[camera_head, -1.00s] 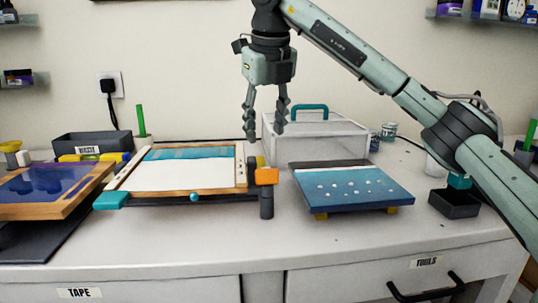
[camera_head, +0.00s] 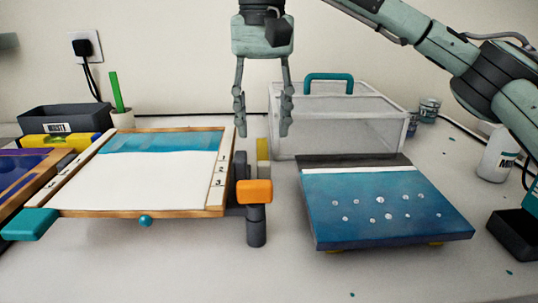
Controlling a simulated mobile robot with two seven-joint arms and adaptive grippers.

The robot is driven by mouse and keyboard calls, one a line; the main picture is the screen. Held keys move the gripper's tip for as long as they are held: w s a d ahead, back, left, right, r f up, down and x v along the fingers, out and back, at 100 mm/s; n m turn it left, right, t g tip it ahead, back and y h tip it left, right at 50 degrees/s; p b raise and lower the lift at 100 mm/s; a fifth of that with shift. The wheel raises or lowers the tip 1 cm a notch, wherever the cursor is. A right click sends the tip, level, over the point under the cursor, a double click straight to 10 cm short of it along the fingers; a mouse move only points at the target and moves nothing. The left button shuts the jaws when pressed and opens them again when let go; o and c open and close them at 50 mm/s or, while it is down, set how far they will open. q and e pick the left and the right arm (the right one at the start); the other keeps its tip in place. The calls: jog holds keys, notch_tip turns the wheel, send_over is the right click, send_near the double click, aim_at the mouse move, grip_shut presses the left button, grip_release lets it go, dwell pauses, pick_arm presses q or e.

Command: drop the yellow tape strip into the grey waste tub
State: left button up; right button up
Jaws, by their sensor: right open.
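A small upright yellow strip (camera_head: 263,149), which looks like the tape, shows just right of the wooden-framed panel, behind the orange-topped clamp. Its lower part is hidden. My right gripper (camera_head: 262,118) points down with its fingers apart and empty. In the picture its tips are just above and either side of the strip; I cannot tell how far apart in depth they are. The grey waste tub (camera_head: 40,123) stands at the back left, its label partly readable; its inside is mostly hidden. My left gripper is not in view.
The framed panel (camera_head: 150,178) has an orange-topped clamp (camera_head: 254,192) at its right. A clear box with a teal handle (camera_head: 335,125) stands right of the gripper, behind a blue resin panel (camera_head: 385,205). A green stick in a pot (camera_head: 117,100) is beside the tub.

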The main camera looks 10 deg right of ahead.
aim_at(263, 161)
notch_tip(263, 161, down, 7)
jog(key=shift+s+r, duration=0.1)
jog(key=shift+r, duration=0.05)
jog(key=shift+f, duration=0.35)
jog(key=c, duration=0.9)
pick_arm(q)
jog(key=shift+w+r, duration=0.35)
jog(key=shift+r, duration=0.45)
pick_arm(e)
jog(key=shift+c, duration=0.4)
